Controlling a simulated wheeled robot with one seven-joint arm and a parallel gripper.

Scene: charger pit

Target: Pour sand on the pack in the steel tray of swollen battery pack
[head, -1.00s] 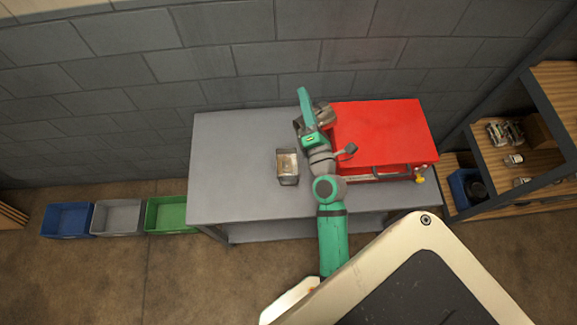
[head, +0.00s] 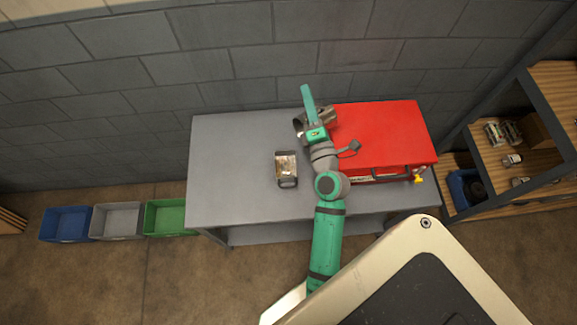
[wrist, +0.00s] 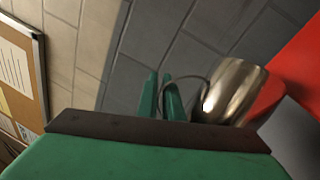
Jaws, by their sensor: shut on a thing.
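The steel tray (head: 287,183) stands on the grey workbench in the head view. A pack (head: 286,164) with a pale, mottled top lies in it, too small to make out in detail. My gripper (wrist: 165,96) is shut on the thin handle of a shiny metal cup (wrist: 236,92) in the wrist view. The cup (head: 330,113) also shows in the head view, to the right of and farther back than the tray, partly hidden by my gripper (head: 307,93). It looks tilted. Its contents are hidden, and I see no sand falling.
A red box (head: 383,130) fills the bench's right side, close to my arm. The grey bench (head: 232,165) is clear to the left. Blue (head: 66,222), grey (head: 117,220) and green (head: 170,217) bins stand on the floor at left. A shelf (head: 520,195) stands at right.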

